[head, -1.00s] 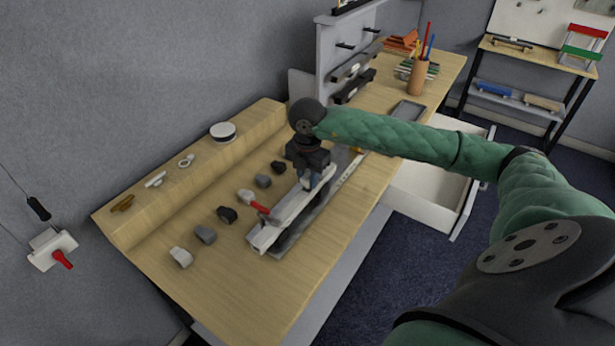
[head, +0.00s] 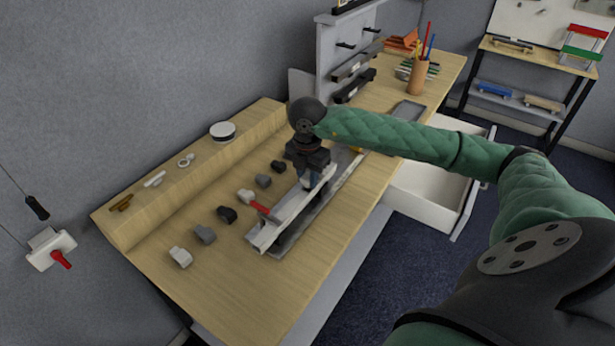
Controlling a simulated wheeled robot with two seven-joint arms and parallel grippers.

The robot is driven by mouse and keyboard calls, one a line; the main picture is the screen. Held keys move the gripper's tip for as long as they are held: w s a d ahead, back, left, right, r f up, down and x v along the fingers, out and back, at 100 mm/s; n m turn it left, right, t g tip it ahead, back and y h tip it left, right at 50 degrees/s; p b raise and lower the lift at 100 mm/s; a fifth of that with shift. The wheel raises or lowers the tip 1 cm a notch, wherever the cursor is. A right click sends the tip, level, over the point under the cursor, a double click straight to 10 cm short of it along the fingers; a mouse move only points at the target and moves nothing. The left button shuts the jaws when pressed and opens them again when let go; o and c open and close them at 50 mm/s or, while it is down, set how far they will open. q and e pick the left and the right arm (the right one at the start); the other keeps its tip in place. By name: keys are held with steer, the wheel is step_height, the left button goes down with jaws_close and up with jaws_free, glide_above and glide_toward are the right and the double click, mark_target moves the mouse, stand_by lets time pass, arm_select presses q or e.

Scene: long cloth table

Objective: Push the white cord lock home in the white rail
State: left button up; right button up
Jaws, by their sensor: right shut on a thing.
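The white rail (head: 291,209) lies diagonally along the table, over a grey plate or tray (head: 288,244). At its near end is a white block (head: 262,237), which may be the white cord lock. A red lever (head: 260,208) sticks out to the left there. How deep the block sits in the rail is too small to tell. My right gripper (head: 311,183) points down at the far part of the rail and is shut on it; the fingertips are partly hidden. My left gripper is not in view.
Several grey, black and whitish blocks (head: 205,234) stand in a row left of the rail. A raised wooden ledge (head: 140,220) holds small fittings and a round tin (head: 222,131). A white box with a red lever (head: 50,248) hangs at the wall. An open drawer (head: 432,190) is at the right.

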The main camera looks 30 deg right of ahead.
steer(key=shift+b, duration=0.6)
stand_by(0.9)
steer(key=shift+f+b, duration=0.6)
steer(key=shift+f, duration=0.2)
steer(key=shift+r, duration=0.2)
stand_by(0.3)
steer(key=shift+r, duration=0.3)
steer(key=shift+b, duration=0.8)
stand_by(1.8)
steer(key=shift+f+b, duration=0.5)
steer(key=shift+f, duration=0.05)
steer(key=shift+r, duration=0.3)
steer(key=shift+r, duration=0.25)
